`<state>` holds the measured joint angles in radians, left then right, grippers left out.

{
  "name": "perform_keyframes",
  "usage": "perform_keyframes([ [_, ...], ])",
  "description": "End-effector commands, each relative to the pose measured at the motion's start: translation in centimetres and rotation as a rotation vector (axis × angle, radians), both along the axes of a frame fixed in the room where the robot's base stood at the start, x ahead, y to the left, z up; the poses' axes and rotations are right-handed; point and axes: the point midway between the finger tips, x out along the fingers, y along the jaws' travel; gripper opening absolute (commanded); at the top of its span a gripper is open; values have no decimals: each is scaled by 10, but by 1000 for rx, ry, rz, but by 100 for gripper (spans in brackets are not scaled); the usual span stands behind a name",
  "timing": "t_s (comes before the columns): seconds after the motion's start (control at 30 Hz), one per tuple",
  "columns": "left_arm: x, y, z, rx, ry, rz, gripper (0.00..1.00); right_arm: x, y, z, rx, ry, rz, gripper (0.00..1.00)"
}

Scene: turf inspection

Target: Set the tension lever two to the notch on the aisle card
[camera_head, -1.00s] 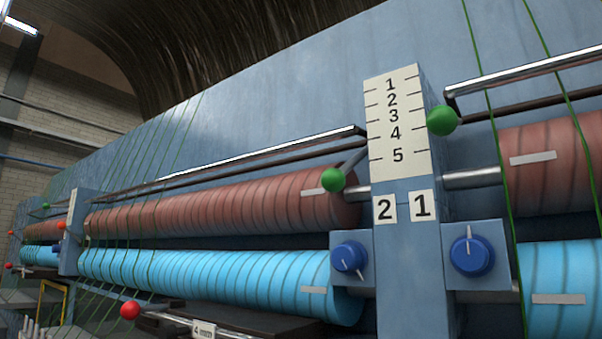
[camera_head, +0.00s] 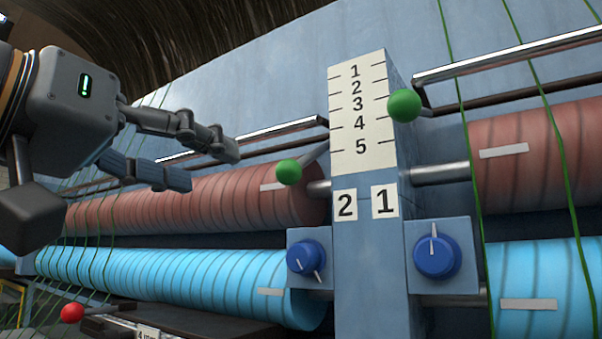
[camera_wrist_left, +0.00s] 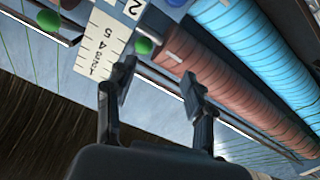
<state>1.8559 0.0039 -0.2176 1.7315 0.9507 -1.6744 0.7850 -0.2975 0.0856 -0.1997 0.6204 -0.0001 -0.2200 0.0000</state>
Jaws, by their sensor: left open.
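Tension lever two (camera_head: 288,171) is the green-knobbed lever on the left of the post, beside the 2 plate (camera_head: 345,205). Its knob sits lower in the picture than the 5 of the white scale (camera_head: 358,115); the exact notch is unclear. It also shows in the left wrist view (camera_wrist_left: 143,46). My left gripper (camera_head: 208,165) is open and empty, left of the knob and apart from it. In the left wrist view its fingers (camera_wrist_left: 157,82) point toward the knob. A small white card (camera_head: 148,332) shows a 4 at the bottom edge; its other text is unreadable. My right gripper is not in view.
Lever one's green knob (camera_head: 404,105) is right of the scale. Blue dials (camera_head: 306,257) and (camera_head: 437,256) sit below. A metal rail (camera_head: 270,136) runs behind my fingers, above the brown roller (camera_head: 240,200). Green strands cross the right side.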

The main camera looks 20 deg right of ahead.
Motion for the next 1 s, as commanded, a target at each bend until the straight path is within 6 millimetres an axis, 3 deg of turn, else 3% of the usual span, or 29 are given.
perform_keyframes([
  [0.1, -23, -4, 14, 5, -23, -16, 54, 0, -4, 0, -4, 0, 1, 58],
  [0.23, -24, -10, 18, 8, -24, -21, 54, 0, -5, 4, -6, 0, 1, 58],
  [0.6, 19, -66, 20, 9, -21, -23, 54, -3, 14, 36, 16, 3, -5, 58],
  [0.8, 41, -95, 19, 8, -22, -21, 54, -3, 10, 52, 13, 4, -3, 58],
  [1.0, 54, -111, 18, 7, -24, -20, 54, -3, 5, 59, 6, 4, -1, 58],
])
